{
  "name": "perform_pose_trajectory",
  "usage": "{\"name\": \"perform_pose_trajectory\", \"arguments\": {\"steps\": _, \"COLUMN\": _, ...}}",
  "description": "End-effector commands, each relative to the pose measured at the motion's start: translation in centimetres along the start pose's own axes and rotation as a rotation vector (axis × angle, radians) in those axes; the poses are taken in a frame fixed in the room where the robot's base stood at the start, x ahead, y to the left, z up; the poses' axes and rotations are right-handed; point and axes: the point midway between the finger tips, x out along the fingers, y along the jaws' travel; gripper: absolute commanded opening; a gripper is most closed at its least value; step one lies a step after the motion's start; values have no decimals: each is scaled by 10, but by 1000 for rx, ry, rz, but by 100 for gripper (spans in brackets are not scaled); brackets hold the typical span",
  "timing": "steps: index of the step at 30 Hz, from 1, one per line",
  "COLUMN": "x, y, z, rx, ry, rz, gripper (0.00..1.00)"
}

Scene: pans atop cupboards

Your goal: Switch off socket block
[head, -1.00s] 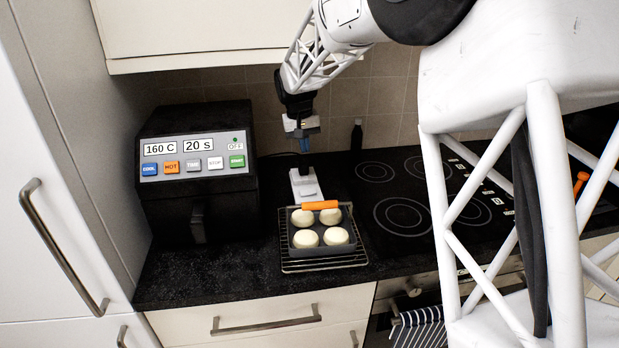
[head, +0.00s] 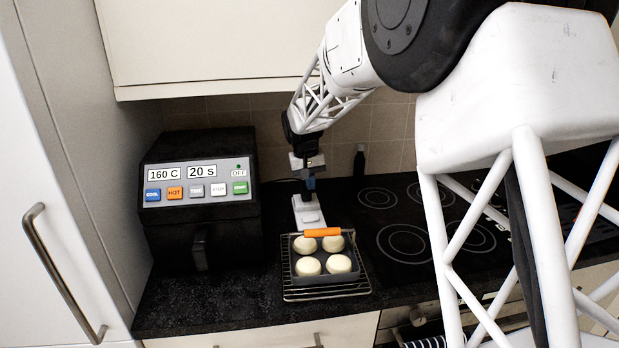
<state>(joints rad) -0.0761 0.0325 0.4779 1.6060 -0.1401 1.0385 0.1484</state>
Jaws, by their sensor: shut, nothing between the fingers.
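A white socket block (head: 308,212) lies on the black counter behind the baking tray, to the right of the black oven. My gripper (head: 309,186) is shut and points down just above the far part of the block. Its dark fingers hide part of the block's far end. I cannot tell whether the fingertips touch it. The switch and its state are too small to make out.
The black oven (head: 200,215) shows 160 C, 20 s and OFF on its panel. A dark tray (head: 325,278) with an orange handle (head: 322,232) holds several pale buns on a wire rack (head: 325,293). A black hob (head: 425,215) lies to the right. A cupboard (head: 215,45) hangs above.

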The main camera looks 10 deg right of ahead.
Motion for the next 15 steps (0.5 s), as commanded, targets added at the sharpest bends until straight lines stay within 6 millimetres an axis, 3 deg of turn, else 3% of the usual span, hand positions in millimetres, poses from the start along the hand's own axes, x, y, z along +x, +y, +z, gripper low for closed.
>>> {"name": "perform_pose_trajectory", "arguments": {"steps": 15, "x": 79, "y": 0, "z": 0, "rx": 0, "ry": -2, "rz": 1, "gripper": 0}}
